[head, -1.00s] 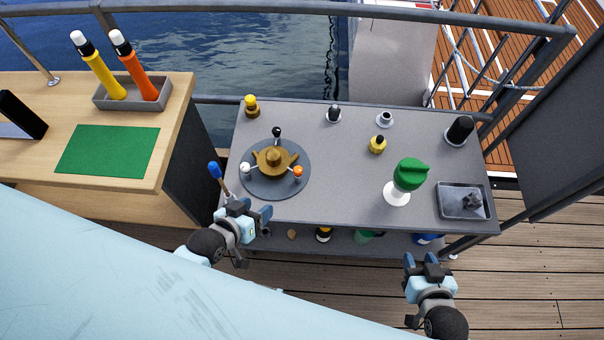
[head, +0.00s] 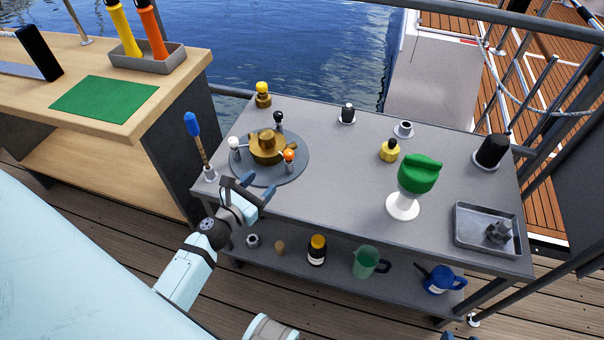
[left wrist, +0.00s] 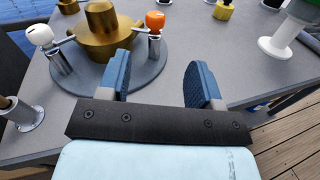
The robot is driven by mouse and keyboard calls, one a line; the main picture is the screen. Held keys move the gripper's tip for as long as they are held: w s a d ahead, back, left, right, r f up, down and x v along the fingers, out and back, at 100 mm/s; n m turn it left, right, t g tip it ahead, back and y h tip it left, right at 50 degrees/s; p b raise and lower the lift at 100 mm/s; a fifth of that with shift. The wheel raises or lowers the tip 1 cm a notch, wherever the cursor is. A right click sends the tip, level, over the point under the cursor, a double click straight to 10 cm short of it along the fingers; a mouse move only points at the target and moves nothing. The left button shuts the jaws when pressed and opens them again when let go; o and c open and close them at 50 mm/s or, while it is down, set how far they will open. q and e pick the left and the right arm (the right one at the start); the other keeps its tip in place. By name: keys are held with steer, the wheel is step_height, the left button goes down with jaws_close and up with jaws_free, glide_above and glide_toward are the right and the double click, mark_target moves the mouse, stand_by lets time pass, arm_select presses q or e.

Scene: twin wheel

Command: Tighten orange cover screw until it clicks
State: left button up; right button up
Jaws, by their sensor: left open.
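The orange-headed cover screw (head: 289,155) stands at the front right edge of the round grey plate (head: 295,173), beside the brass hub (head: 268,147). White-headed (head: 234,143) and black-headed (head: 279,117) screws stand around the same hub. In the left wrist view the orange screw (left wrist: 155,21) is upright, beyond the fingers and near the middle. My left gripper (head: 259,188) is open and empty at the table's front edge, just short of the orange screw and apart from it. Its blue fingers (left wrist: 158,76) show well in the wrist view.
A blue-handled tool (head: 193,126) stands upright at the table's left corner. A green-topped white stand (head: 404,205), a yellow knob (head: 389,152) and a grey tray (head: 468,238) are to the right. The table's middle is clear. The lower shelf (head: 330,277) holds jugs and bottles.

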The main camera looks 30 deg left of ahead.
mark_target(285, 156)
arm_select(q)
steer(key=shift+w+a+f+n, duration=0.15)
steer(key=shift+f+n, duration=0.15)
steer(key=shift+n, duration=0.5)
steer(key=shift+w+r, duration=0.1)
steer(key=shift+w, duration=0.2)
steer(key=w, duration=1.3)
steer(key=shift+p, duration=0.4)
steer(key=shift+d, duration=0.2)
steer(key=c, duration=0.9)
